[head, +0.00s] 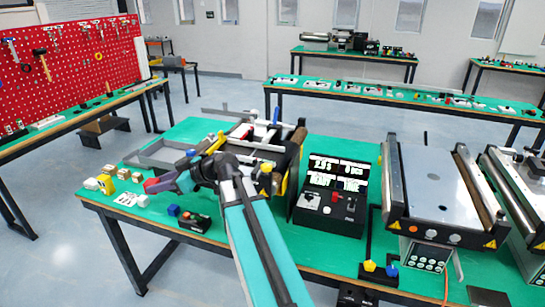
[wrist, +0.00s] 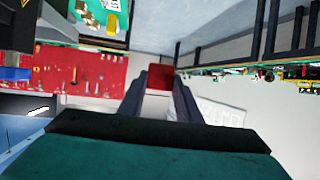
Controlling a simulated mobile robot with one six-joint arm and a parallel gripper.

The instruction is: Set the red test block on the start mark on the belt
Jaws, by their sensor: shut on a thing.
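The red test block (wrist: 160,76) is held between the fingertips of my gripper (wrist: 160,90) in the wrist view. In the head view my gripper (head: 166,182) is over the left part of the near green table, with the red block at its tip on the left. The nearest conveyor (head: 290,160) is behind and right of my gripper, partly hidden by my arm. I cannot make out its belt surface or a start mark. A second conveyor (head: 437,185) with a pale grey top stands further right.
Small wooden blocks (head: 123,174) and a yellow part (head: 107,184) lie at the table's left. A blue block (head: 173,210) and a small black device (head: 196,221) are near the front edge. A grey tray (head: 165,154) lies behind. A black control box (head: 333,200) stands between the conveyors.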

